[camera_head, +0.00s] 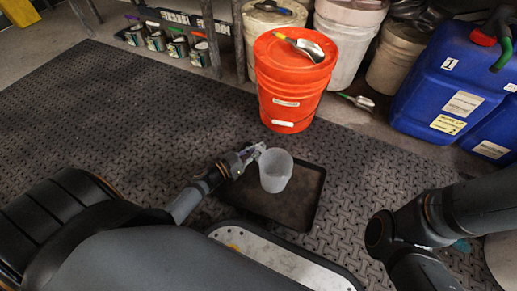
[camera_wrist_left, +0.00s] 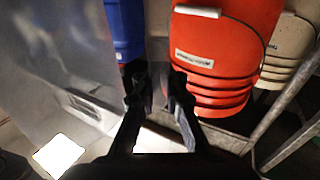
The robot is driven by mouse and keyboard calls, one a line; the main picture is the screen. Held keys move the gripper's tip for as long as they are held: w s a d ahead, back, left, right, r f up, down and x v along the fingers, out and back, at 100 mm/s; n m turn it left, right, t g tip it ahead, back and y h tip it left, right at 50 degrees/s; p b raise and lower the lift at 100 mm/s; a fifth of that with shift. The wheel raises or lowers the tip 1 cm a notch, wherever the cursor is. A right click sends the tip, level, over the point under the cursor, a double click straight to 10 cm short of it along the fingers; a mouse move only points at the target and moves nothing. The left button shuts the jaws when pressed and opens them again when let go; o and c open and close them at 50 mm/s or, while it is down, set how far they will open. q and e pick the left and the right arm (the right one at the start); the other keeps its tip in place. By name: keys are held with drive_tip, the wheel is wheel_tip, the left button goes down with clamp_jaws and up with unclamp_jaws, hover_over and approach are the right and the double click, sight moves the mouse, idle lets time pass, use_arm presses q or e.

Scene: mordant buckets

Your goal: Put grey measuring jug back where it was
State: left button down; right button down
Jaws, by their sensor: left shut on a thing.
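The grey measuring jug (camera_head: 275,171) is translucent and looks upright in the head view, over the dark tray (camera_head: 309,200). I cannot tell whether its base touches the tray. My left gripper (camera_head: 256,152) is at the jug's left side and shut on it. In the left wrist view, my left gripper (camera_wrist_left: 160,88) has its two dark fingers in the middle, and a large blurred grey surface, apparently the jug (camera_wrist_left: 55,50), fills the left. The exact grip spot is hidden. My right gripper is out of view.
An orange bucket (camera_head: 284,92) with a metal scoop (camera_head: 303,45) on its lid stands behind the tray. Blue canisters (camera_head: 453,82) are at the back right. Several small tins (camera_head: 177,46) stand at the back left. The patterned mat (camera_head: 110,110) is clear on the left.

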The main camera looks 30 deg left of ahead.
use_arm(q)
drive_tip(key=shift+f, duration=0.4)
drive_tip(key=shift+f+b, duration=0.6)
drive_tip(key=shift+f, duration=0.05)
drive_tip(key=c, duration=1.3)
unclamp_jaws()
drive_tip(key=shift+c, duration=0.2)
drive_tip(key=v, duration=0.8)
